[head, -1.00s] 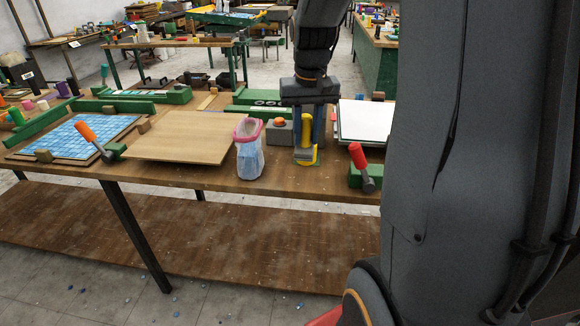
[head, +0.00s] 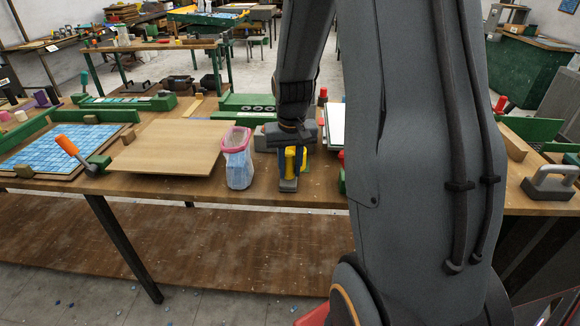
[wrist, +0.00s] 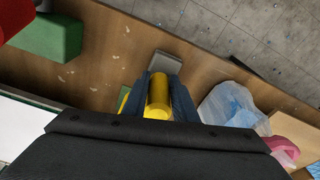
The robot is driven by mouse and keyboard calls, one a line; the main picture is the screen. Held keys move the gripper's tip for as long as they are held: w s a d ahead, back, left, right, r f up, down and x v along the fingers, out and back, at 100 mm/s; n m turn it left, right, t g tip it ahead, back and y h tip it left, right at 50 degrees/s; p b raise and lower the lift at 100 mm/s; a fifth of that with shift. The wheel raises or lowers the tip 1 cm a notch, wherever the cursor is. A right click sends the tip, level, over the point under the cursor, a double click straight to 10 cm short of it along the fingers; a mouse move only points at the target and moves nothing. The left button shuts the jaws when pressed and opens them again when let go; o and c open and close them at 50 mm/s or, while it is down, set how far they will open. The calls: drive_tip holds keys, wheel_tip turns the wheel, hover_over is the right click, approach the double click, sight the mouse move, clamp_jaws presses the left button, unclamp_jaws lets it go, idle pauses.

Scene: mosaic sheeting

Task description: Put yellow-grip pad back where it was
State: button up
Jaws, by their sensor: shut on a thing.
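The yellow-grip pad has a yellow cylindrical grip (wrist: 158,92) and a grey block-like end (wrist: 164,62). In the head view the pad (head: 288,186) is at the front of the bench, right of a plastic bag. My gripper (head: 291,166) is shut on the yellow grip, with one dark finger on each side in the wrist view (wrist: 160,98). I cannot tell whether the pad touches the bench. A small yellow and green patch (wrist: 123,98) shows beside the left finger, mostly hidden.
The pink-rimmed bag (head: 238,163) stands close left of my gripper. A wooden board (head: 165,150) and a blue mosaic sheet (head: 55,148) lie farther left. White sheets (head: 336,125) lie to the right, partly behind my arm. A green block (wrist: 50,36) is near the bench edge.

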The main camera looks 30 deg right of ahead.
drive_tip(key=shift+f, duration=0.15)
drive_tip(key=o, duration=1.1)
wheel_tip(320, 180, up, 12)
drive_tip(key=s+b, duration=0.1)
drive_tip(key=b, duration=0.1)
drive_tip(key=s+a+f+n, duration=0.3)
drive_tip(key=s+a+f, duration=0.7)
drive_tip(key=s+a, duration=0.3)
drive_tip(key=shift+a+f+n, duration=0.35)
drive_tip(key=shift+a+n, duration=0.05)
drive_tip(key=shift+a, duration=0.45)
